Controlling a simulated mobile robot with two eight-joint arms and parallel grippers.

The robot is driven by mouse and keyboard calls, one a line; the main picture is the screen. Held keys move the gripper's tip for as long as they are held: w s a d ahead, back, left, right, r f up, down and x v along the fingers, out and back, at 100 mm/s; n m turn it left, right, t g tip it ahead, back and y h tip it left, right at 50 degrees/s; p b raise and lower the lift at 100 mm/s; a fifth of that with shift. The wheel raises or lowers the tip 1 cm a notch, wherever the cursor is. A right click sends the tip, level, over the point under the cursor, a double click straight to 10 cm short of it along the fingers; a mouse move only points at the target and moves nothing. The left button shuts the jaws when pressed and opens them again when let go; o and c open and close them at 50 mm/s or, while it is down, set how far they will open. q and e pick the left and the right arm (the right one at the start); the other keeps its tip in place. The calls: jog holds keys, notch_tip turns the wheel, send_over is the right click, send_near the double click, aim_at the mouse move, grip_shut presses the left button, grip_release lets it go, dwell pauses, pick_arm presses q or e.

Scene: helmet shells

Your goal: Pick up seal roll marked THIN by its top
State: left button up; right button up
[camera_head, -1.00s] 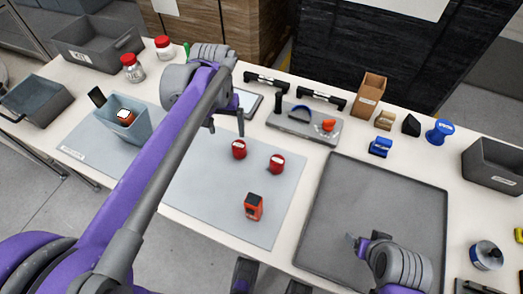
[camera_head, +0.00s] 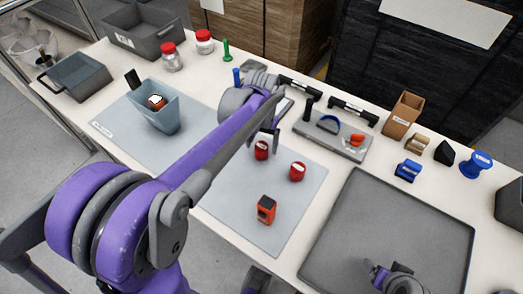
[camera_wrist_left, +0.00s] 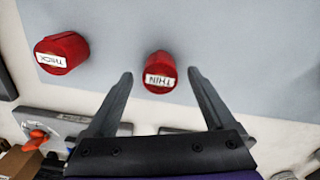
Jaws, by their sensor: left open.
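The seal roll marked THIN (camera_wrist_left: 160,73) is a short red roll with a white label. In the head view it is the left one (camera_head: 261,151) of two red rolls on the grey mat (camera_head: 235,205). The roll marked THICK (camera_wrist_left: 62,53) stands beside it, also at right in the head view (camera_head: 297,172). My left gripper (camera_wrist_left: 160,75) is open and empty, with its fingers on either side of THIN in the wrist view; I cannot tell its height above the roll. My right gripper (camera_head: 376,270) is over the dark tray, its jaws unclear.
An orange-red block (camera_head: 266,210) lies on the mat in front of the rolls. A blue-grey bin (camera_head: 160,112) stands at left. A grey tool tray (camera_head: 335,140) lies behind the rolls. The large dark tray (camera_head: 400,225) at right is mostly bare.

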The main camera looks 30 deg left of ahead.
pick_arm(q)
jog(key=shift+f, duration=0.9)
jog(key=shift+c, duration=0.3)
grip_shut()
